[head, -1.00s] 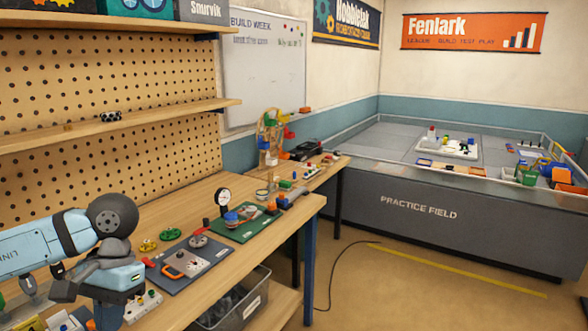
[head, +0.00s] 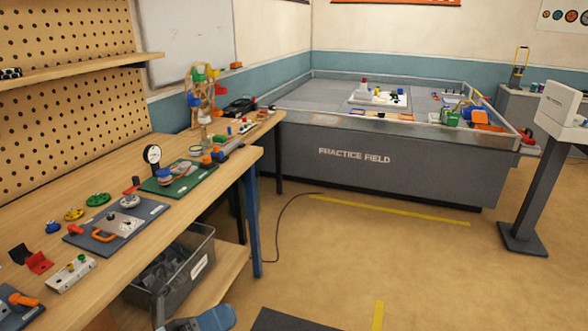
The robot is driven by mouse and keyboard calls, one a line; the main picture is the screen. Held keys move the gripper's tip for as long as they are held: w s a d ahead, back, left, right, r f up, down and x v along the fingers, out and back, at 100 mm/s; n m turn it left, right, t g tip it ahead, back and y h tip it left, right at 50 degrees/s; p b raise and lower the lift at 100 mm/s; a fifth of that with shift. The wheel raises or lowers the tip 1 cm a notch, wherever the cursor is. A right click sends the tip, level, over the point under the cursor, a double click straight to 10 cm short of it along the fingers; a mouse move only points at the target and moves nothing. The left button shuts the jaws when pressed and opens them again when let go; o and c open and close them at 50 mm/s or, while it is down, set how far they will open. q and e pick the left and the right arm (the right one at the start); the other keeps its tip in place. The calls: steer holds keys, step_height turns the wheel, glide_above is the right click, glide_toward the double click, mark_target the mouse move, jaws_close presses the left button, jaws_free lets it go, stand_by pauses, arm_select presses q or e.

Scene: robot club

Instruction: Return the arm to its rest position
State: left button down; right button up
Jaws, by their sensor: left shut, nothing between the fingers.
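My left arm (head: 213,318) shows only as a light blue part at the bottom edge of the head view. My left gripper (head: 158,307) is a small dark shape beside it, low in front of the grey bin under the bench. It is shut and empty, apart from the bench-top objects. Most of the arm is below the picture. My right gripper is not in view.
The wooden bench (head: 110,195) at left holds a dark board with an orange handle (head: 118,225), a green board (head: 180,178) and several small parts. A grey bin (head: 170,270) sits below. Open floor (head: 370,255) lies right, before the practice field (head: 375,162).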

arm_select(q)
step_height(320, 180, down, 10)
steer(key=w+a+n+t+y+b, duration=0.1)
steer(key=w+a+n+t+y, duration=0.15)
steer(key=n+t+y, duration=1.1)
steer(key=s+a+f+n+g+y+b, duration=0.15)
steer(key=s+f+n+g, duration=0.35)
steer(key=f+n, duration=0.55)
steer(key=s+a+f+n+g+y+b, duration=0.1)
steer(key=s+a+f+n+g+y, duration=0.35)
steer(key=f+n, duration=0.6)
step_height(320, 180, up, 16)
steer(key=s+g+h+p, duration=0.1)
steer(key=s+p, duration=0.1)
steer(key=p, duration=2)
steer(key=shift+s+d+p, duration=0.2)
steer(key=shift+s+p, duration=0.05)
steer(key=shift+p, duration=0.1)
steer(key=c, duration=1.6)
jaws_free()
steer(key=shift+r+n, duration=0.2)
steer(key=shift+n, duration=0.05)
steer(key=o, duration=0.3)
steer(key=shift+o, duration=1.1)
steer(key=shift+f, duration=0.1)
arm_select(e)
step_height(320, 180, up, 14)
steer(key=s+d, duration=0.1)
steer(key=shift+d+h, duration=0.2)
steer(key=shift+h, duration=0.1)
